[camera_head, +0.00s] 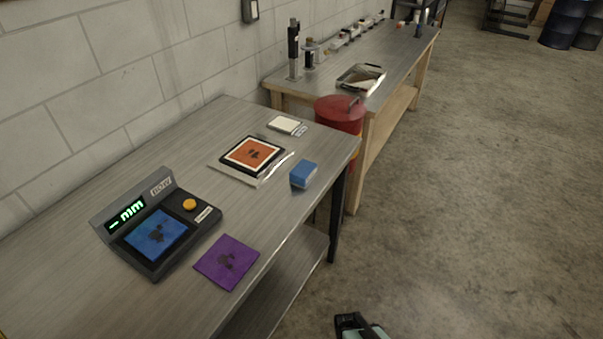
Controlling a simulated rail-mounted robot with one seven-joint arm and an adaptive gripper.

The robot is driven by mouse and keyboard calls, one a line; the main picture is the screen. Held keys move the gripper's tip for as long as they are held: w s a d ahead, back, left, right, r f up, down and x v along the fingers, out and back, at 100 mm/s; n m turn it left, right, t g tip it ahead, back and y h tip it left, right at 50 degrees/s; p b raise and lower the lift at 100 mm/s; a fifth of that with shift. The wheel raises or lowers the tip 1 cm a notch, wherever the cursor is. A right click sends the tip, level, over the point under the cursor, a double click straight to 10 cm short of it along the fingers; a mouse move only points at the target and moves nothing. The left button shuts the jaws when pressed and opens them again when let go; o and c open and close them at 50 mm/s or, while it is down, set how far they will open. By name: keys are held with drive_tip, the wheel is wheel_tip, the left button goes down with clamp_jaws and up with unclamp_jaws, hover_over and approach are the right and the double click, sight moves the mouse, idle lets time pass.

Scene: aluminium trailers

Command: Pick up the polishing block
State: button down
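A small blue block with a pale lower layer (303,173), which looks like the polishing block, sits near the right front edge of the near metal table (150,200). Nothing touches it from above. The end of my arm with my gripper (358,326) shows only in part at the bottom edge, off the table and over the floor, well apart from the block. Its fingers are mostly cut off by the picture edge, so its opening is hidden.
Left of the block lies a framed orange pad (252,153) on a tray. A gauge with a green display (155,222) and a purple cloth (227,262) lie nearer. A white pad (285,124) lies behind. A red bin (340,115) stands beyond the table end. Floor at right is clear.

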idle(0.3)
unclamp_jaws()
idle(0.3)
